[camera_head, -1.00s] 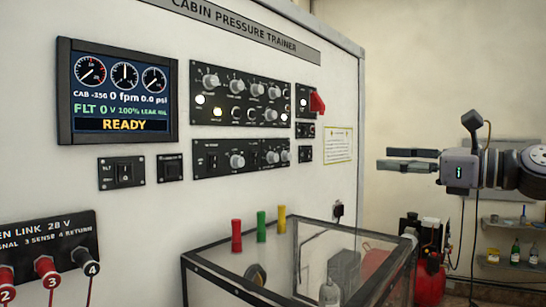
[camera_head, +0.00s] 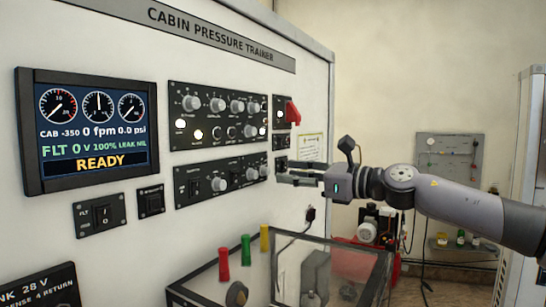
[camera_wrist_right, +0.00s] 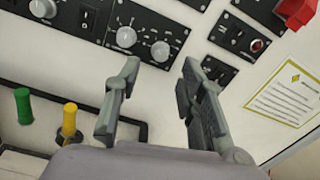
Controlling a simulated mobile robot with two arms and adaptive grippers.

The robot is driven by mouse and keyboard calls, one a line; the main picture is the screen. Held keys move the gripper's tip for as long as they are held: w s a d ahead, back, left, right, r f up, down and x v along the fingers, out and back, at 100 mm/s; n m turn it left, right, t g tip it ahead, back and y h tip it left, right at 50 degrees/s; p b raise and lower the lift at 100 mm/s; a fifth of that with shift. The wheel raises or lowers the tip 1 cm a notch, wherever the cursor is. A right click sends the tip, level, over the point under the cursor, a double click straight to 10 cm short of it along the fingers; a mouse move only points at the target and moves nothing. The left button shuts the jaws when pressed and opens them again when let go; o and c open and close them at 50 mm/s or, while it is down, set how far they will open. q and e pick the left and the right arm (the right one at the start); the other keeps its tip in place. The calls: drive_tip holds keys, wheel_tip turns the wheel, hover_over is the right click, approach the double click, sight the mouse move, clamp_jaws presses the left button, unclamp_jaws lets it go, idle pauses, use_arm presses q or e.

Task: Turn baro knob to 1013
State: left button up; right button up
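The upper black knob panel (camera_head: 218,113) and the lower black knob panel (camera_head: 206,184) are on the white trainer front. Their small labels are too blurred to tell which is the baro knob. The lower panel has a larger knob (camera_head: 219,184) and two knobs at its right end, a left one (camera_head: 252,174) and a right one (camera_head: 263,170). In the right wrist view those two, left (camera_wrist_right: 126,37) and right (camera_wrist_right: 160,51), appear beyond my fingertips. My right gripper (camera_head: 283,173) is open and empty, just right of the lower panel. My left gripper is out of view.
The display (camera_head: 97,131) reads READY, 0 fpm and 0.0 psi. A red switch handle (camera_head: 292,113) is above my right gripper. Below are a clear-topped box (camera_head: 330,246) and red (camera_head: 224,264), green (camera_head: 246,249) and yellow (camera_head: 265,238) posts. Open room lies right of the trainer.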

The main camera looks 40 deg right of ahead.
sight(269, 171)
drive_tip(key=p+x, duration=0.1)
drive_tip(key=x, duration=0.1)
drive_tip(key=p+x, duration=0.1)
drive_tip(key=shift+w+a+r+p, duration=0.1)
drive_tip(key=shift+w+r+p, duration=0.1)
drive_tip(key=shift+w+p, duration=0.2)
drive_tip(key=shift+w+a+f+p, duration=0.1)
drive_tip(key=shift+w+a+p, duration=0.05)
drive_tip(key=shift+w+p, duration=0.4)
drive_tip(key=shift+w+f, duration=0.1)
drive_tip(key=shift+w, duration=0.1)
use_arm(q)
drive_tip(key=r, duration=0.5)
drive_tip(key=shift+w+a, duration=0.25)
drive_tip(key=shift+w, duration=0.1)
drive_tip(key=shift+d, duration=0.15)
use_arm(e)
clamp_jaws()
